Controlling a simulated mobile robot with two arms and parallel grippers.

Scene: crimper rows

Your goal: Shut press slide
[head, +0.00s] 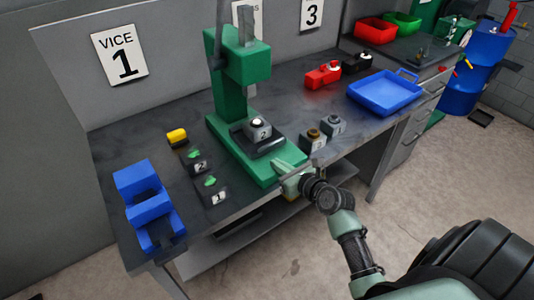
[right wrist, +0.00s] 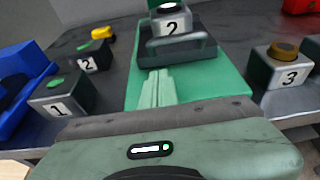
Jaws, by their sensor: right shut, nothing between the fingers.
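The green press (head: 228,100) stands on the bench with its ram column above its base. Its dark slide (head: 268,146) sits on the base and carries a grey block marked 2 (head: 258,129). In the right wrist view the slide (right wrist: 190,53) shows a handle-like front edge, with the block (right wrist: 172,22) on it. My right gripper (head: 283,172) is shut and empty, low over the front end of the green base. In the wrist view its fingers (right wrist: 157,85) point at the slide's front; I cannot tell whether they touch it. My left gripper is out of view.
Left of the press are green-topped blocks (head: 213,194), a yellow-topped piece (head: 177,137) and a blue vice (head: 148,205). To the right stand grey blocks (head: 313,141), one marked 3 (right wrist: 281,69), a red piece (head: 323,74) and a blue tray (head: 384,93).

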